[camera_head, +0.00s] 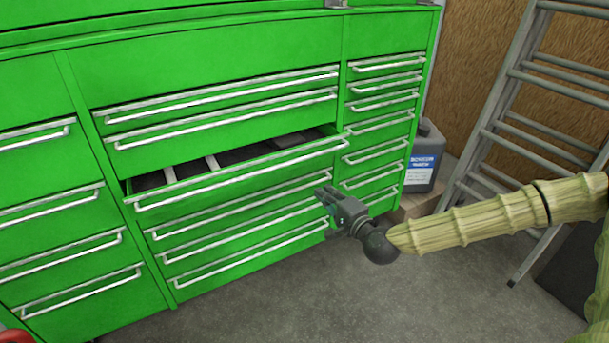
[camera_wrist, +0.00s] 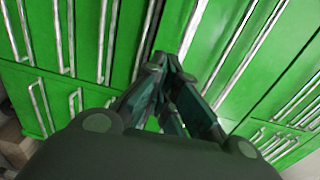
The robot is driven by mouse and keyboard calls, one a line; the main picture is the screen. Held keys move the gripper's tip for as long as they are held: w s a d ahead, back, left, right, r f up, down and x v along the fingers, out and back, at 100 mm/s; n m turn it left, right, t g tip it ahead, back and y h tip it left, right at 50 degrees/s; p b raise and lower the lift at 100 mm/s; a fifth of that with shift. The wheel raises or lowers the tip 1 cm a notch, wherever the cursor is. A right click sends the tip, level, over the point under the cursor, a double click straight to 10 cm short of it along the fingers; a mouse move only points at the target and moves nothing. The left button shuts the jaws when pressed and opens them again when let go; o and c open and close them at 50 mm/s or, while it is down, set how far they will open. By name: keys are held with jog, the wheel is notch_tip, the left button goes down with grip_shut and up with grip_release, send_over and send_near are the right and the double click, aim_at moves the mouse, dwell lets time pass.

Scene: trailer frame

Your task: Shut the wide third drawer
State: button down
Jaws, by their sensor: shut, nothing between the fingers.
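The wide third drawer (camera_head: 240,180) of the green tool cabinet stands partly open in the head view, in the middle column below two shut wide drawers. Its inside shows dark with light dividers. A long silver handle runs along its front. My gripper (camera_head: 325,193) is in front of the cabinet, below and a little right of the open drawer's front, near the right ends of the lower wide handles. It is shut and empty. In the wrist view my gripper (camera_wrist: 172,62) points at the green fronts and silver handles; which drawer lies at its tips is hard to tell there.
Narrow shut drawers (camera_head: 383,125) stand right of the wide column, and larger shut drawers (camera_head: 50,205) stand left. A grey jug (camera_head: 421,165) and a metal ladder (camera_head: 500,110) are at the right. The grey floor (camera_head: 290,300) in front of the cabinet is clear.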

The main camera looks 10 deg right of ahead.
jog(key=d+b+x, duration=0.1)
jog(key=x, duration=1.3)
jog(key=shift+w+r, duration=0.3)
jog(key=shift+r, duration=0.2)
jog(key=shift+d, duration=0.15)
